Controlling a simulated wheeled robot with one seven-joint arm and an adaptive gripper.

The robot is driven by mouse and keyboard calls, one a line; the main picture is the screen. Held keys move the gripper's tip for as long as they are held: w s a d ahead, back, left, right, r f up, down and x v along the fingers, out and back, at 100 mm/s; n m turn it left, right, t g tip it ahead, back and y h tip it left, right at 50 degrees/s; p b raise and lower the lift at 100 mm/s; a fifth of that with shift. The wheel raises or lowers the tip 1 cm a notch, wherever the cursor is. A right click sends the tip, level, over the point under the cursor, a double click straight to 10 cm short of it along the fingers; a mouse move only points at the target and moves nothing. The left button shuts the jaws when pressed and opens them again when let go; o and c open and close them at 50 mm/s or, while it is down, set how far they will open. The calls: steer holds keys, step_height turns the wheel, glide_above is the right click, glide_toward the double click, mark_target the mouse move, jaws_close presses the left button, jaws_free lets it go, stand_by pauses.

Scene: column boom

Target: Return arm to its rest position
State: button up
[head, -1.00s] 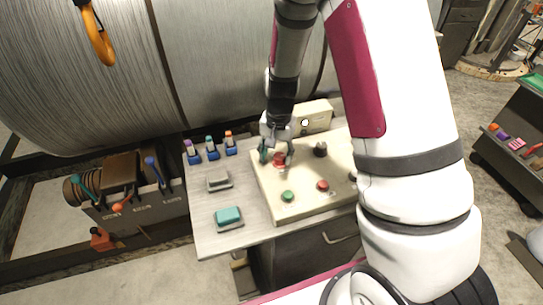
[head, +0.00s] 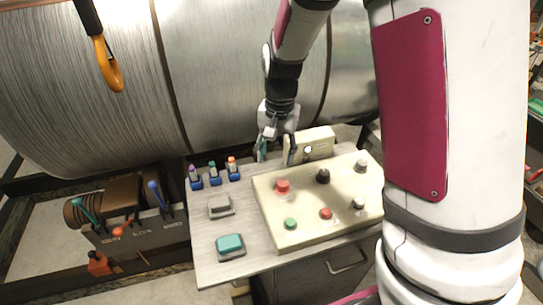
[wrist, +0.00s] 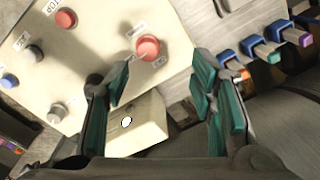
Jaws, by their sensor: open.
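My gripper (head: 274,150) is above the back edge of the metal table, just behind the cream control panel (head: 335,218) and left of a small cream box with a round dial (head: 308,148). In the wrist view my gripper (wrist: 160,88) has its teal-padded fingers spread apart with nothing between them. The large red button (head: 283,186) stands on the panel, clear of the fingers; it also shows in the wrist view (wrist: 148,47). My arm reaches down from the upper right of the head view and covers the right side.
Small coloured switches (head: 213,175) stand left of my gripper, with a grey pedal-like button (head: 220,206) and a teal one (head: 230,245) in front. A large metal drum (head: 235,70) rises behind. Levers (head: 120,215) stand at left. An orange hook (head: 107,65) hangs upper left.

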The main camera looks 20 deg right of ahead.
steer(key=s+r+n+t, duration=0.25)
steer(key=s+r, duration=0.55)
steer(key=r, duration=0.6)
steer(key=s+d+r+n+t, duration=0.1)
steer(key=s+r+n+t, duration=0.2)
steer(key=s, duration=1)
steer(key=shift+s+r+n, duration=0.3)
steer(key=shift+r+n, duration=0.35)
steer(key=shift+r, duration=1.05)
